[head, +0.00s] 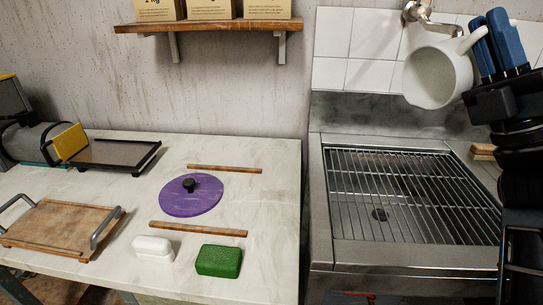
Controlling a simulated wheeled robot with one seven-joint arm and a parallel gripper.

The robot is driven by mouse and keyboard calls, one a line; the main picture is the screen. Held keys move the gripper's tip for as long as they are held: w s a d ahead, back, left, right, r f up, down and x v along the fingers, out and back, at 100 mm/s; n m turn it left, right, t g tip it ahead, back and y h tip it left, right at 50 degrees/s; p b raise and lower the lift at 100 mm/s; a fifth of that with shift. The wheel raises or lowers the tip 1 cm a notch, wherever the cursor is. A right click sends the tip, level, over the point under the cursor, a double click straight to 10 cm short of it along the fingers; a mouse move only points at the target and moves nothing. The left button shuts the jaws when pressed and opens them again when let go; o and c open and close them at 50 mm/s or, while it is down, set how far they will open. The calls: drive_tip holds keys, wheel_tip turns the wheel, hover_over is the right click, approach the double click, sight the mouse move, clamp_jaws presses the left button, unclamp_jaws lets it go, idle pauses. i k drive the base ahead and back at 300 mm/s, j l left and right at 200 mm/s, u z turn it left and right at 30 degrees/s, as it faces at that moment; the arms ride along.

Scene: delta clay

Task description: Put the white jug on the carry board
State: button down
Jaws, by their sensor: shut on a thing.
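The white jug (438,75) is held up in the air at the upper right, tilted so that its mouth faces the camera. My gripper (483,42), with blue fingers, is shut on the jug's handle side at its right. The exact contact is partly hidden. The jug is above the metal grate and in front of the white wall tiles. The carry board (60,228) is a wooden board with two grey metal handles. It lies at the left front of the pale worktop, and its top is empty.
A purple round lid (191,196) lies between two wooden strips (225,169) (198,229). A white block (153,249) and a green sponge (219,261) lie at the front edge. A dark tray (112,155) is behind the board. A metal sink with a grate (400,190) is at right. A shelf (205,26) overhangs the worktop.

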sight(57, 235)
drive_tip(key=j+u, duration=0.25)
drive_tip(key=j, duration=0.25)
drive_tip(key=i+j+u, duration=0.25)
drive_tip(key=j, duration=0.2)
drive_tip(key=j+u, duration=0.25)
drive_tip(key=j, duration=0.2)
drive_tip(key=i+j, duration=0.15)
drive_tip(key=j, duration=0.2)
drive_tip(key=i+j, duration=0.1)
drive_tip(key=j, duration=0.3)
drive_tip(key=i+j, duration=0.15)
drive_tip(key=j, duration=0.2)
drive_tip(key=i+j, duration=0.15)
drive_tip(key=j, duration=0.2)
drive_tip(key=i+j, duration=0.1)
drive_tip(key=j, duration=0.3)
drive_tip(key=i+j, duration=0.15)
drive_tip(key=j, duration=0.2)
